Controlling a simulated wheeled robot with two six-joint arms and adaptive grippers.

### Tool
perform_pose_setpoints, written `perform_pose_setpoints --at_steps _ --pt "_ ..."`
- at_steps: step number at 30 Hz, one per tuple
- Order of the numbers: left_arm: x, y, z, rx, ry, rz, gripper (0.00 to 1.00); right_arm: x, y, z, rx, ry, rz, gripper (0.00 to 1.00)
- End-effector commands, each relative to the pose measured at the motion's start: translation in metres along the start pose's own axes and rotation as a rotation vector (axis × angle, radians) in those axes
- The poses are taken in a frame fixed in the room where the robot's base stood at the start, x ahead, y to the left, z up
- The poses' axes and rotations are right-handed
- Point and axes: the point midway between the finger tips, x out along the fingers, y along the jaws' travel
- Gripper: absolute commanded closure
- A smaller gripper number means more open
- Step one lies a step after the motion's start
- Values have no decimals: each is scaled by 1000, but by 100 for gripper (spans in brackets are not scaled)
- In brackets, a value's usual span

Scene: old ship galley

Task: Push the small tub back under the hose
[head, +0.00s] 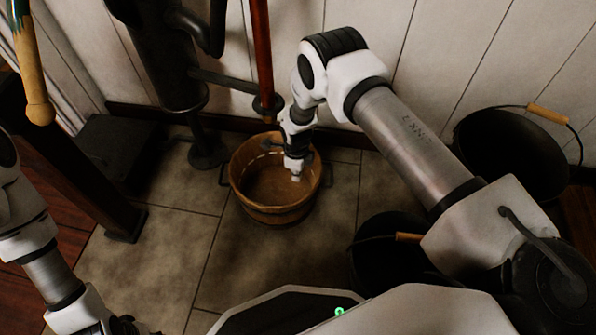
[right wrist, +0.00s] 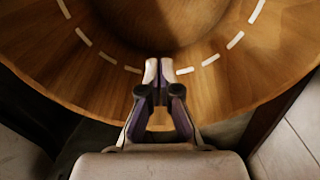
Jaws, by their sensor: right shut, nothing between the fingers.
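The small round wooden tub (head: 268,213) stands upright on the tiled floor near the back wall. A reddish-brown upright pipe (head: 262,55), perhaps the hose, ends in a dark fitting just behind the tub's back rim. My right gripper (head: 296,177) reaches down into the tub at its right side, with its fingers shut and empty. In the right wrist view the fingertips (right wrist: 159,68) lie over the tub's wooden inner side (right wrist: 235,75); I cannot tell whether they touch. My left gripper (head: 125,326) shows only partly at the bottom left, and its jaws are unclear.
A black pump-like column (head: 172,75) stands left of the pipe. Two dark buckets with wooden grips stand to the right, one by the wall (head: 510,150) and one nearer (head: 375,255). A dark post (head: 75,175) is at left. Floor tiles (head: 165,255) front-left are clear.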

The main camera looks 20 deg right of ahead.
Motion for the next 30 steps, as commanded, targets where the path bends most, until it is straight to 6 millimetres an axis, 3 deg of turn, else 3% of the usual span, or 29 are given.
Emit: perform_pose_setpoints --at_steps 1,5,12,23,30 --pt "12 0 0 0 0 0 60 18 0 0 0 1 1 100" --pt "28 0 0 0 0 0 60 47 0 0 0 1 1 100" --pt "35 0 0 -2 1 0 60 42 0 -37 1 1 1 100" --pt "33 0 -1 -3 1 0 60 39 0 -41 0 0 0 100" --pt "10 0 0 0 0 0 60 37 1 -63 1 3 4 100"
